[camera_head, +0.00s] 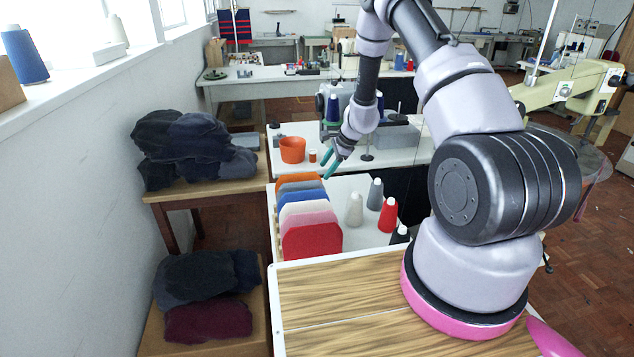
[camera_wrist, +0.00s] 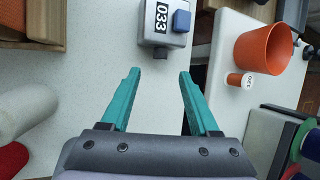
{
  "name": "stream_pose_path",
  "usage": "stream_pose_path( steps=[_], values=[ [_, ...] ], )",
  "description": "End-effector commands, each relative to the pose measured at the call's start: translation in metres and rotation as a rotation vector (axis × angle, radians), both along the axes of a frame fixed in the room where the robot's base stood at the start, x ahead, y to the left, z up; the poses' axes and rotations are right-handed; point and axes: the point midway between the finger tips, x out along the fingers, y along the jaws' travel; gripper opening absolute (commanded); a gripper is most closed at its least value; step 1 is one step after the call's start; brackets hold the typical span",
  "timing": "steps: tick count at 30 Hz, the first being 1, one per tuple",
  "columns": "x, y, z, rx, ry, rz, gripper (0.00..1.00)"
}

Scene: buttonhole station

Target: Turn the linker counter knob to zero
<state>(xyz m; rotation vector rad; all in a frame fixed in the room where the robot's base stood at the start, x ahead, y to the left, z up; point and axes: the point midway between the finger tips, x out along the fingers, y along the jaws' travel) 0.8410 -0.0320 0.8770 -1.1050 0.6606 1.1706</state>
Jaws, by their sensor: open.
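The linker counter (camera_wrist: 165,20) is a small grey box at the top of the wrist view. Its black-and-white display reads 033, and a blue square button (camera_wrist: 182,21) sits beside it. A small dark knob (camera_wrist: 160,53) sticks out from the box's near side. My gripper (camera_wrist: 159,73) is open and empty, with its teal fingertips just short of the knob and to either side of it in the picture. In the head view my gripper (camera_head: 328,168) points down over the white table; I cannot make out the counter there.
An orange cup (camera_wrist: 263,57) and a small orange spool (camera_wrist: 239,79) stand right of the fingers. Coloured knit panels (camera_head: 303,212) stand in a row, with grey, white and red yarn cones (camera_head: 388,215) to their right. White tabletop between the fingers is clear.

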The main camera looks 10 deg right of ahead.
Motion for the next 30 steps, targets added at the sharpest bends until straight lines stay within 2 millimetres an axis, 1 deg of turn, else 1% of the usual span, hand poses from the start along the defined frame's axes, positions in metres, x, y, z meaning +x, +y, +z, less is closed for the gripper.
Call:
stream_pose_path(
  steps=[1, 6, 12, 17, 24, 25, 26, 27, 29, 30],
  values=[
    [0.003, 0.004, -0.01, 0.0, 0.002, 0.002, 0.62],
    [0.013, 0.018, -0.039, 0.001, 0.001, 0.002, 0.62],
    [0.022, 0.027, -0.062, 0.002, 0.001, 0.001, 0.62],
    [0.024, 0.031, -0.069, 0.001, 0.001, 0.001, 0.62],
    [0.024, 0.031, -0.07, 0.001, 0.001, 0.001, 0.62],
    [0.024, 0.031, -0.07, 0.001, 0.0, 0.0, 0.58],
    [0.024, 0.031, -0.07, 0.001, 0.0, 0.0, 0.46],
    [0.025, 0.031, -0.069, 0.001, 0.0, 0.0, 0.31],
    [0.024, 0.031, -0.07, 0.001, 0.0, 0.0, 0.08],
    [0.024, 0.031, -0.069, 0.001, 0.0, 0.0, 0.0]
  ],
)
